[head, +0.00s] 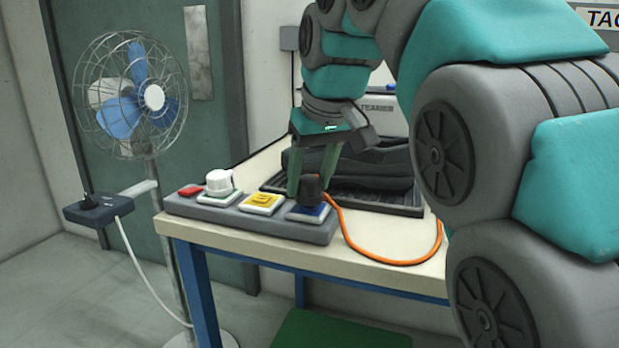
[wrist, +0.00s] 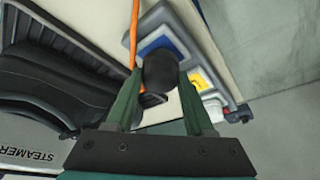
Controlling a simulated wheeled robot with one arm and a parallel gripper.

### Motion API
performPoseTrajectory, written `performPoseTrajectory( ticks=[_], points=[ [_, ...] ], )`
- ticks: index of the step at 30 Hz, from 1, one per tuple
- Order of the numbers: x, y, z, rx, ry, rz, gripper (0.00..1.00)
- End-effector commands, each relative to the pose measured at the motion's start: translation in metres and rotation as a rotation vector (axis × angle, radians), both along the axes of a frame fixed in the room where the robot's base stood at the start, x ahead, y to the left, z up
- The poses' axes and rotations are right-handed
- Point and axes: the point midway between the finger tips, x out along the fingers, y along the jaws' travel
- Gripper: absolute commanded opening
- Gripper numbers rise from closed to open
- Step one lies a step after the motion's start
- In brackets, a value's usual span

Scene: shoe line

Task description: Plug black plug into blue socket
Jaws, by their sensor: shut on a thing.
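The black plug (head: 311,188), with an orange cord (head: 385,262), is at the blue socket (head: 308,213) on the right end of a grey socket strip (head: 245,221). My gripper (head: 310,185) is shut on the plug from above. In the wrist view the plug (wrist: 160,73) sits between the two green fingers, in front of the blue socket (wrist: 157,46). The plug hides the middle of the socket. I cannot tell whether it is fully seated or just above it.
A white plug (head: 219,182) stands in the strip beside a yellow socket (head: 262,203) and a red switch (head: 191,190). A fan (head: 130,95) stands left of the table (head: 350,270).

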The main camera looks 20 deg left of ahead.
Motion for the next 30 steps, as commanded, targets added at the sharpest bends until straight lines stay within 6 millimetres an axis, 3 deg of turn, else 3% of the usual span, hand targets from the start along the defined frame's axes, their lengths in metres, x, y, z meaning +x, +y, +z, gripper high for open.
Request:
performPoseTrajectory(
  ticks=[30],
  points=[
    [0.000, 0.000, -0.012, -0.001, 0.001, 0.000, 0.00]
  ],
)
